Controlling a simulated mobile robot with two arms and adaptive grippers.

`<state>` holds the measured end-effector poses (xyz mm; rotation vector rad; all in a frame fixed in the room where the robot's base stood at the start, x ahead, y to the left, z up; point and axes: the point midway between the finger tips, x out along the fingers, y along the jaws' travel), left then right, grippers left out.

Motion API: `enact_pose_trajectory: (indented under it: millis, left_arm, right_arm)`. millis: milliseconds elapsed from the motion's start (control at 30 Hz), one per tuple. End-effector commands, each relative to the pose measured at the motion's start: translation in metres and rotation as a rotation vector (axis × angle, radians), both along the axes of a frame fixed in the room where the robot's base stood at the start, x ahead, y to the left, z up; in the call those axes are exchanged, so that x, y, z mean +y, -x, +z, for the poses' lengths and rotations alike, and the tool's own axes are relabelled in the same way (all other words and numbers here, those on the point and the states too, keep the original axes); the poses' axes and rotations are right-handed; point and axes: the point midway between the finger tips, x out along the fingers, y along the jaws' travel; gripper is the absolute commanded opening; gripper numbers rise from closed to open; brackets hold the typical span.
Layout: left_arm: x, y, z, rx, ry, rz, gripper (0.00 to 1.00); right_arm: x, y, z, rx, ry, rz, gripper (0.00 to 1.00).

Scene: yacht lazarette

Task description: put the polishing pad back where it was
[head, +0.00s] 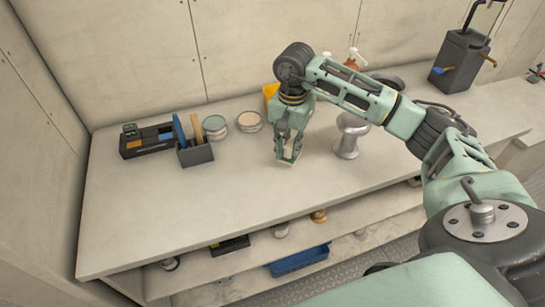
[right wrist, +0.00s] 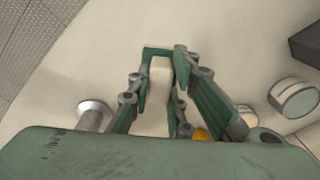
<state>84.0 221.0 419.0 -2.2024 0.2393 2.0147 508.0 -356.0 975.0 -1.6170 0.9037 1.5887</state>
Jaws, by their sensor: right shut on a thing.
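My right gripper (head: 288,157) points down over the middle of the bench. It is shut on a small pale block with a green edge, which looks like the polishing pad. In the right wrist view the pale block (right wrist: 159,74) sits between the fingertips of the right gripper (right wrist: 162,62). The fingers hide much of it. It is at or just above the bench top; I cannot tell whether it touches. My left gripper is not in view.
On the bench (head: 200,205), a black tray (head: 140,147), a grey box (head: 196,156) with upright tools, and two tins (head: 215,127) (head: 249,122) stand left. A metal stand (head: 348,140) is close right, a tool caddy (head: 460,62) farther. The front is clear. A blue tray (head: 300,263) sits below.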

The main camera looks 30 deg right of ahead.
Motion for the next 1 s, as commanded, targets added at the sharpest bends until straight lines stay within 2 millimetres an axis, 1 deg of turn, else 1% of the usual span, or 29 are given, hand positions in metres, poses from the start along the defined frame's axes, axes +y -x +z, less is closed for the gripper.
enact_pose_trajectory:
  millis: [33,67,200,367,500,600,867,1000]
  left_arm:
    - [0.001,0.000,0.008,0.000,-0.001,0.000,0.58]
    - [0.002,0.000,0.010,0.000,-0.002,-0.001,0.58]
    - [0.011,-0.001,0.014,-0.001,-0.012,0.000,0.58]
    - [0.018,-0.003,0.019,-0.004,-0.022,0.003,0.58]
    - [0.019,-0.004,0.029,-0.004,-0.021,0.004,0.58]
    - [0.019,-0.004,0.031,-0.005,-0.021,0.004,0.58]
    - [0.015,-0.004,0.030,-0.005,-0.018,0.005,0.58]
    - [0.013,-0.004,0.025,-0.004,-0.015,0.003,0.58]
  right_arm:
    - [0.011,-0.006,-0.003,0.003,-0.004,0.002,0.00]
    - [0.016,-0.008,-0.006,0.001,-0.004,0.003,0.00]
    - [0.029,-0.018,-0.018,0.001,-0.002,0.001,0.00]
    - [0.033,-0.020,-0.029,0.004,0.000,0.000,0.00]
    - [0.033,-0.019,-0.050,0.005,0.000,0.000,0.00]
    - [0.033,-0.020,-0.060,0.001,0.000,0.000,0.00]
    - [0.032,-0.020,-0.063,-0.001,0.001,0.001,0.00]
    - [0.032,-0.020,-0.067,-0.001,0.001,0.001,0.00]
